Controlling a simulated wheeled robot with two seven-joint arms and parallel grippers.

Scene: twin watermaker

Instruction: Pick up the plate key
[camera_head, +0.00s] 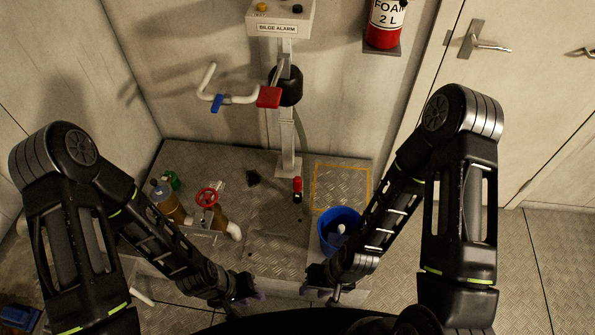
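I cannot make out a plate key for certain. A small dark object (253,177) lies on the metal floor plating left of the post's foot, too small to name. A small red and black upright object (297,188) stands just in front of the post's foot. My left gripper (256,294) and my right gripper (312,292) hang low at the front, in front of the raised plating and apart from these objects. Their fingers are small and dark, so their opening is unclear. I see nothing held in either.
A blue bucket (337,232) with something pale inside stands beside my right forearm. A red valve wheel (207,197) on brass pipework and bottles (162,193) stand left. The bilge alarm post (287,130) rises at the back. A yellow-outlined floor area (341,166) looks clear.

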